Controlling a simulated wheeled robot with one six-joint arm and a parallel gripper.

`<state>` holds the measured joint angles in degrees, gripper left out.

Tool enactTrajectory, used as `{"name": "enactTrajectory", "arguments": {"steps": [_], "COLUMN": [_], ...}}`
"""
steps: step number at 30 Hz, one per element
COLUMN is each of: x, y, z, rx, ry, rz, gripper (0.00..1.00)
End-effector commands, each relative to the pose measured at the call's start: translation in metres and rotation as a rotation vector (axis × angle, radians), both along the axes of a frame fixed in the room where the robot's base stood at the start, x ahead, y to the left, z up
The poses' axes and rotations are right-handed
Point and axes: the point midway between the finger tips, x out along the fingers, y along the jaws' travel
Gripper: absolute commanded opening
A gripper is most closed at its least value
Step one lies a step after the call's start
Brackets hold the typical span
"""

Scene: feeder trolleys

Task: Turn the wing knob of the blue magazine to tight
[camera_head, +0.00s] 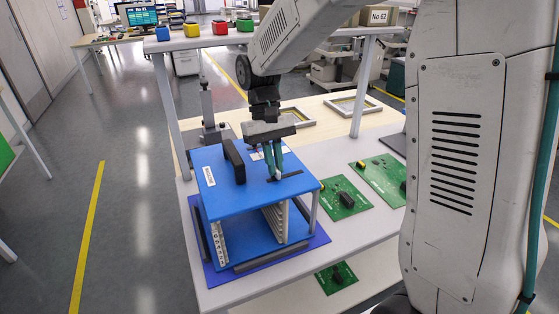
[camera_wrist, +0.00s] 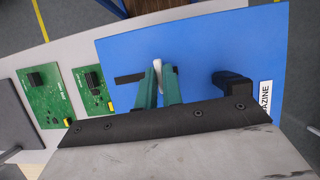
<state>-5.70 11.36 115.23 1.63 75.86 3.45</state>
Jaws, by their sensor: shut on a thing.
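The blue magazine (camera_head: 250,195) stands upright on a blue mat (camera_head: 222,274) on the trolley top, with its rack side facing front. Its blue top fills the middle of the wrist view (camera_wrist: 205,50). My gripper (camera_head: 273,172) points down at the top of the magazine. In the wrist view, its two green fingers (camera_wrist: 158,92) are shut on the white wing knob (camera_wrist: 157,66), one finger on each side. The knob's lower part is hidden between the fingers. In the head view the fingers hide the knob. A dark strip (camera_wrist: 130,78) lies beside the knob.
A black handle (camera_head: 234,161) rises from the magazine's top close to my gripper. Green circuit boards (camera_head: 380,177) lie to the right. Several coloured bins (camera_head: 193,29) stand on the shelf behind, and frames (camera_head: 352,106) lie at the back.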

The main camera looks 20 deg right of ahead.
Motion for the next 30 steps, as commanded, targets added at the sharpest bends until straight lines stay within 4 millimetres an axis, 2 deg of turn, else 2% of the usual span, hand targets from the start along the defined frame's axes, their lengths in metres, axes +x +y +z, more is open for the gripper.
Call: {"name": "enactTrajectory", "arguments": {"steps": [18, 19, 21, 30], "x": [0.0003, 0.0003, 0.0002, 0.0008], "y": [-0.0003, -0.0003, -0.0003, -0.0002], "z": [0.0009, 0.0009, 0.0008, 0.0018], "rx": [0.0, 0.0, 0.0, 0.001], "ry": [-0.002, -0.002, -0.001, -0.001], "rz": [-0.041, -0.041, -0.041, -0.04], "gripper": [0.0, 0.14, 0.3, 0.3]}}
